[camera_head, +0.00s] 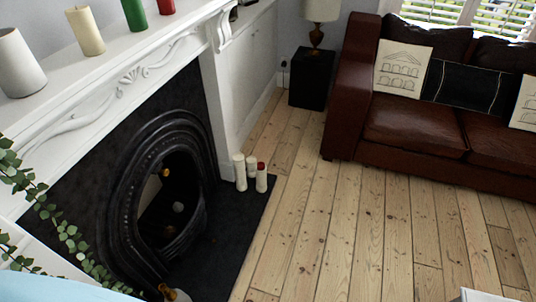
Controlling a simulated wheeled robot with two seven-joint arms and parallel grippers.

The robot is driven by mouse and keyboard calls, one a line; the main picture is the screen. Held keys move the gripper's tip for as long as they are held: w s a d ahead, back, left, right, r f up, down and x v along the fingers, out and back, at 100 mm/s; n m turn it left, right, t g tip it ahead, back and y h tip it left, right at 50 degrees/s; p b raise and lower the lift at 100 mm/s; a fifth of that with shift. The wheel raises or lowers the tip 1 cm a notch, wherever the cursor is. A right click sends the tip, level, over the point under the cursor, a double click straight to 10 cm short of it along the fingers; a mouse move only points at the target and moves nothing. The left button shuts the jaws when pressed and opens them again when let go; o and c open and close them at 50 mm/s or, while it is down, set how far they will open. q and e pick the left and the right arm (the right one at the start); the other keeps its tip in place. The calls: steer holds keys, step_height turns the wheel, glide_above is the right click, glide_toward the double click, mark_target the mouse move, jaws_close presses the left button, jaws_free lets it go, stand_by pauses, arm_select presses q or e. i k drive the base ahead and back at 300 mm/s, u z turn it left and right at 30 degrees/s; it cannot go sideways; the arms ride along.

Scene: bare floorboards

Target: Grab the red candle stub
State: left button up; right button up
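A red candle (166,6) stands on the white mantel at the top of the view, partly cut off by the frame edge. A small red piece (261,166) sits on top of a white candle (262,183) on the hearth's right end. I cannot tell whether that red piece is a separate stub or the candle's own top. Two more white candles (239,174) stand right beside it. Neither of my grippers shows in the view.
The mantel (110,70) also holds a green candle (134,14), a cream candle (86,31) and a white cylinder (19,64). The dark hearth (232,225) borders open floorboards (340,225). A leather sofa (410,130) and black side table (312,78) stand behind. Leaves hang at left.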

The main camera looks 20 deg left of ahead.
mark_target(260, 166)
steer(key=i, duration=3.55)
steer(key=u, duration=4.1)
